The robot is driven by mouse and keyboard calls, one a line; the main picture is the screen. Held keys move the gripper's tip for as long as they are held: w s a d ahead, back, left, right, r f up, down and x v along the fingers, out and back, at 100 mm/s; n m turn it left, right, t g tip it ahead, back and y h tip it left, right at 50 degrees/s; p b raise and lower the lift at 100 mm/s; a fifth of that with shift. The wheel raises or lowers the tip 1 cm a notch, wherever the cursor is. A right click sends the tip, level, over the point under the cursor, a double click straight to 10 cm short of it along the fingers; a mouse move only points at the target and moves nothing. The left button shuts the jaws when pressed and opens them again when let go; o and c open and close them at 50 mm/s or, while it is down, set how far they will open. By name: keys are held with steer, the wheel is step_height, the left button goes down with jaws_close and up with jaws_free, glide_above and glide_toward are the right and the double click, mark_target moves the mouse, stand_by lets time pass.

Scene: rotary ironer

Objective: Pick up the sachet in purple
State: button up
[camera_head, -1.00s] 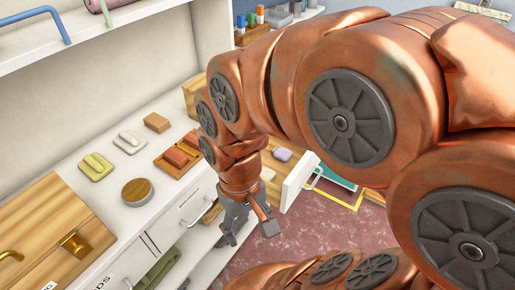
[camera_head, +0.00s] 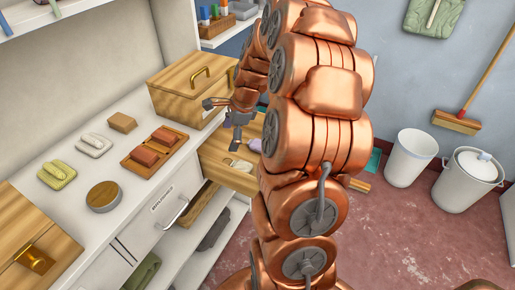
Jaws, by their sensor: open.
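The purple sachet (camera_head: 256,145) lies in an open wooden drawer (camera_head: 213,150), close to my arm, which partly hides it. My gripper (camera_head: 223,125) is open and empty, with its fingers apart. In the picture it is just left of and above the sachet, over the drawer area. I cannot tell its exact height above the drawer.
A small pale item (camera_head: 240,165) also lies in the drawer. A wooden box (camera_head: 180,92) stands on the counter behind. A tray with brown blocks (camera_head: 155,150), a round tin (camera_head: 103,196) and soap-like bars (camera_head: 95,145) are on the counter. Bins (camera_head: 410,157) stand at right.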

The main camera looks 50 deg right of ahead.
mark_target(258, 142)
steer(key=d+f+m, duration=0.2)
steer(key=d+m, duration=0.1)
steer(key=d, duration=0.2)
steer(key=d+f+m+t, duration=0.1)
steer(key=d+f+m, duration=0.1)
steer(key=d, duration=0.3)
steer(key=d+f+m+h+b, duration=0.1)
steer(key=d+f+m, duration=0.2)
steer(key=d, duration=0.2)
steer(key=shift+s+d+f+m, duration=0.25)
steer(key=shift+f+m, duration=0.05)
steer(key=shift+d+f, duration=0.1)
steer(key=shift+f, duration=0.1)
steer(key=shift+w+p+x, duration=0.15)
steer(key=shift+p+x, duration=0.1)
steer(key=shift+x, duration=1.6)
steer(key=shift+w+p+x, duration=0.1)
steer(key=shift+p+x, duration=0.15)
steer(key=shift+x, duration=1.55)
steer(key=c, duration=1)
steer(key=shift+r+t, duration=0.15)
steer(key=shift+t, duration=0.15)
step_height(258, 142, up, 18)
steer(key=shift+f+b, duration=0.1)
steer(key=shift+b, duration=0.8)
